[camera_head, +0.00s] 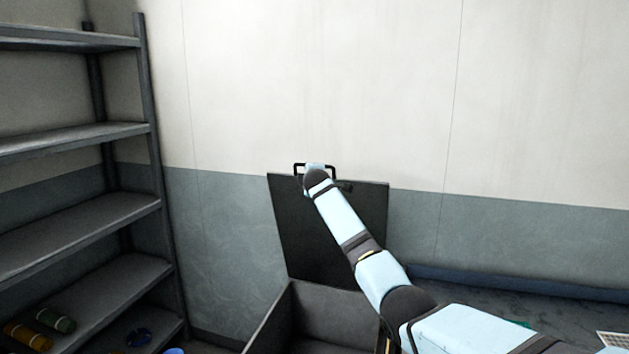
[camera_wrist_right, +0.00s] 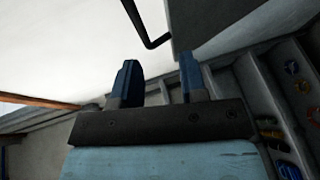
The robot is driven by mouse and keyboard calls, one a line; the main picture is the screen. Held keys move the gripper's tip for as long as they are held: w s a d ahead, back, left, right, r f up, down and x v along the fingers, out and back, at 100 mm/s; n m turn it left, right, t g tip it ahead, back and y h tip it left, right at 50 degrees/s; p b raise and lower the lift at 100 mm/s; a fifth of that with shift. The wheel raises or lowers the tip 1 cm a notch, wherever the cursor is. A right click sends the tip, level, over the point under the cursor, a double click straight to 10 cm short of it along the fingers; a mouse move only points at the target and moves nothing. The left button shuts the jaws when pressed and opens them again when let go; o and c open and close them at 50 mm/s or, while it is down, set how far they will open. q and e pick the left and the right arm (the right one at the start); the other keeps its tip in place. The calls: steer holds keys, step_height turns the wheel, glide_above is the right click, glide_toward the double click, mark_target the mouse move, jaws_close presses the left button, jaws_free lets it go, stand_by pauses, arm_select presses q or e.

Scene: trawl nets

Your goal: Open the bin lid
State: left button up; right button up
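The dark bin lid (camera_head: 290,235) stands raised, nearly upright, at the back of the grey open bin (camera_head: 268,325). A black bar handle (camera_head: 299,168) is at the lid's top edge. My right arm reaches up across the lid, and its gripper end is at the handle, with the fingers mostly hidden in the head view. In the right wrist view my right gripper (camera_wrist_right: 159,82) has its two blue fingers apart with nothing between them. The handle (camera_wrist_right: 140,20) and a corner of the lid (camera_wrist_right: 205,18) show beyond the fingertips. My left gripper is not in view.
A grey metal shelf (camera_head: 80,225) stands at the left, with orange and green cylinders (camera_head: 40,330) and a blue round item (camera_head: 137,338) low down. The wall (camera_head: 330,90) is close behind the lid. A dark surface with a blue edge (camera_head: 520,283) lies at the right.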

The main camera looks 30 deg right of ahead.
steer(key=b+v, duration=0.1)
steer(key=v, duration=0.7)
steer(key=shift+b, duration=0.3)
